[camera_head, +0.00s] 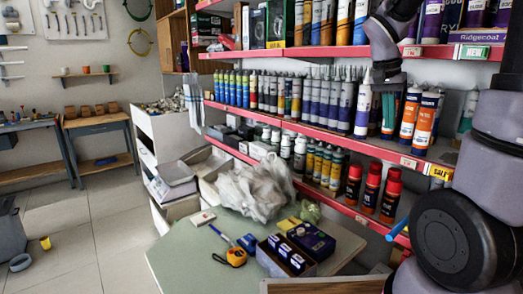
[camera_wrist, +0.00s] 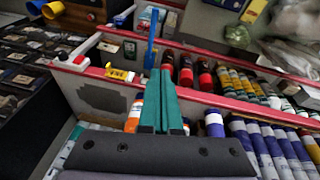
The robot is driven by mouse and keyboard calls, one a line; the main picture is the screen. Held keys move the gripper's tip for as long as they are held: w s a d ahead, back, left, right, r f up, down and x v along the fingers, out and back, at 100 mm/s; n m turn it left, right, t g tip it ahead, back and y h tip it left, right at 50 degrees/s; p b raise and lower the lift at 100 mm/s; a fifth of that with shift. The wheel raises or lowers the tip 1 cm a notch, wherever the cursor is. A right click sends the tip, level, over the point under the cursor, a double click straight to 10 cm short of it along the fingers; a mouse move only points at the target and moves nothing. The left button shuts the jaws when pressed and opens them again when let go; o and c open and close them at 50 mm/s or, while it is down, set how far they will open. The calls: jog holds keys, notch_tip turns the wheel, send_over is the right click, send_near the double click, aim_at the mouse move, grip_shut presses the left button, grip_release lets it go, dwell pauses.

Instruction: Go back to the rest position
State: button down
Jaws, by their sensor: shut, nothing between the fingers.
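My gripper (camera_head: 389,127) is in front of the middle shelf of tubes in the head view, below my dark wrist. Its green fingers point down. In the wrist view my gripper (camera_wrist: 161,72) shows its two green fingers close together, with nothing held between them. Orange-and-white tubes (camera_head: 424,122) stand just to the right of the fingers in the head view. I cannot tell whether the fingers touch any tube.
Red-edged shelves (camera_head: 300,131) full of tubes and bottles run beside my arm. A blue stick (camera_head: 398,228) juts from the lower shelf. A green table (camera_head: 187,262) holds boxes, a yellow tape measure (camera_head: 236,257) and a plastic bag (camera_head: 255,192). The tiled floor (camera_head: 75,245) at left is mostly clear.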

jog(key=s+a+r+n+t+y, duration=0.2)
jog(key=s+a+r+t, duration=0.1)
jog(key=s+a, duration=0.2)
jog(key=s+a+r+n+t+y, duration=0.2)
jog(key=s+a+r+n+t, duration=0.1)
jog(key=s, duration=0.5)
jog(key=shift+s+a+r+y, duration=0.25)
jog(key=shift+a+r+y, duration=0.15)
jog(key=shift+a+r, duration=0.55)
jog(key=shift+a+f, duration=0.15)
jog(key=shift+f, duration=0.05)
dwell(0.5)
